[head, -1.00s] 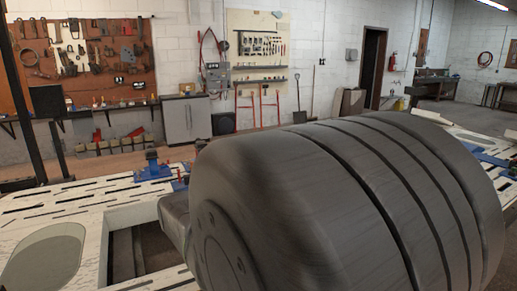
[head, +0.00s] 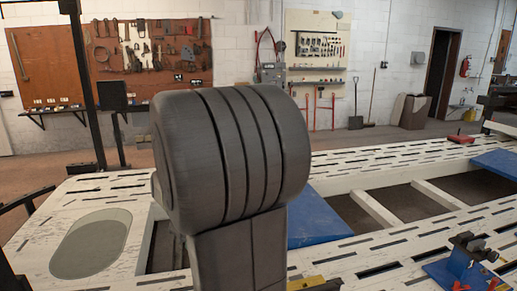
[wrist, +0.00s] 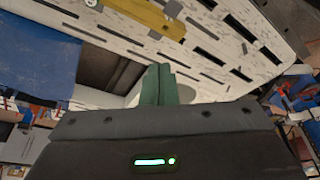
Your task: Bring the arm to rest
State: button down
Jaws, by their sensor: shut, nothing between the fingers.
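My gripper (wrist: 160,84) shows in the wrist view as two green fingers, side by side and shut, with nothing between them. The slotted white frame bench (wrist: 215,45) lies beyond the fingertips, with some gap that I cannot measure. In the head view my dark grey arm link stands upright in the middle, over the bench (head: 390,156). My gripper does not show in the head view; whatever lies behind the arm link is hidden.
Blue plates lie on the bench, one right of my arm (head: 318,220) and one farther right (head: 508,165). A blue clamp (head: 465,258) stands at the front right. A yellow bar (wrist: 145,15) shows near the fingers. A dark post (head: 88,90) rises at the left.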

jog(key=shift+n, duration=0.9)
jog(key=w+a, duration=0.2)
jog(key=a, duration=0.1)
jog(key=w+a, duration=0.1)
jog(key=shift+a, duration=0.35)
jog(key=shift+s+d+f, duration=0.1)
